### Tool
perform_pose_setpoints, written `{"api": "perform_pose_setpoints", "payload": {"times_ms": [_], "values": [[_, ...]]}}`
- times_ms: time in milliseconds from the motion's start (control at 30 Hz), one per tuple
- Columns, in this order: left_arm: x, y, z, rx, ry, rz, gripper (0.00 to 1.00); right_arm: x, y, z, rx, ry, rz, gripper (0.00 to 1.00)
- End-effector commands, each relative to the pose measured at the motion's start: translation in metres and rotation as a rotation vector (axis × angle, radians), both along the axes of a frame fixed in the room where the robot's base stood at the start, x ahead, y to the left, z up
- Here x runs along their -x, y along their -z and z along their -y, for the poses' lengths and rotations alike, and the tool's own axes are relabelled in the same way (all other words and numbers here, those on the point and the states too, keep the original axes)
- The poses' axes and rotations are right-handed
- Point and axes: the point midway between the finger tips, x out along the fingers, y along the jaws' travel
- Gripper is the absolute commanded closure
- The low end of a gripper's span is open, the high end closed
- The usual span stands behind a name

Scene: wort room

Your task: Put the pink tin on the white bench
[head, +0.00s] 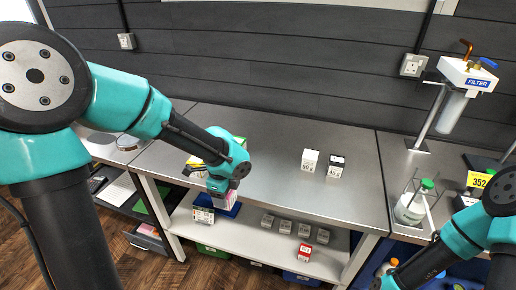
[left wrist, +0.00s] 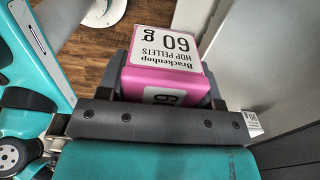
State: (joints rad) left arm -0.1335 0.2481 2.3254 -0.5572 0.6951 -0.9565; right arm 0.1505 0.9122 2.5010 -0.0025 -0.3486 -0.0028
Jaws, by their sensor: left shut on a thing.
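The pink tin shows in the left wrist view (left wrist: 165,85) as a pink box with a white label reading Brackenhop hop pellets 60 g. My left gripper (head: 224,193) is shut on it, with a finger on each side. In the head view the tin (head: 231,200) is partly hidden behind the gripper, at the front edge of the middle bench. That bench (head: 285,185) has a pale grey top and white legs.
Two small white boxes, one (head: 309,160) and a dark-topped one (head: 336,166), stand on the bench top. A yellow-green item lies behind my left wrist. The lower shelf (head: 265,232) holds several small grey boxes and a red one (head: 304,252). A filter unit (head: 467,75) stands at the right.

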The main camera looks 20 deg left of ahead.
Motion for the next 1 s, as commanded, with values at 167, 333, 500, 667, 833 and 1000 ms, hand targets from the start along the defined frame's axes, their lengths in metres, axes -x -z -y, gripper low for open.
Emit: {"api": "perform_pose_setpoints", "payload": {"times_ms": [167, 333, 500, 667, 833, 1000], "values": [[-0.011, 0.001, -0.007, 0.0, -0.004, -0.001, 0.67, 0.0, 0.0, 0.0, 0.0, 0.0, 0.0, 0.57], [-0.038, 0.005, -0.024, 0.0, -0.006, 0.0, 0.67, 0.0, 0.0, 0.0, 0.0, 0.0, 0.0, 0.57], [-0.068, 0.008, -0.042, 0.0, -0.004, 0.0, 0.67, 0.0, 0.0, 0.0, 0.0, 0.0, 0.0, 0.57], [-0.097, 0.011, -0.06, 0.0, -0.005, 0.0, 0.67, 0.0, 0.0, 0.0, 0.0, 0.0, 0.0, 0.57], [-0.122, 0.014, -0.074, 0.0, -0.003, 0.0, 0.67, 0.0, 0.0, 0.0, 0.0, 0.0, 0.0, 0.57], [-0.129, 0.014, -0.08, 0.0, -0.002, 0.0, 0.67, 0.0, 0.0, 0.0, 0.0, 0.0, 0.0, 0.57]]}}
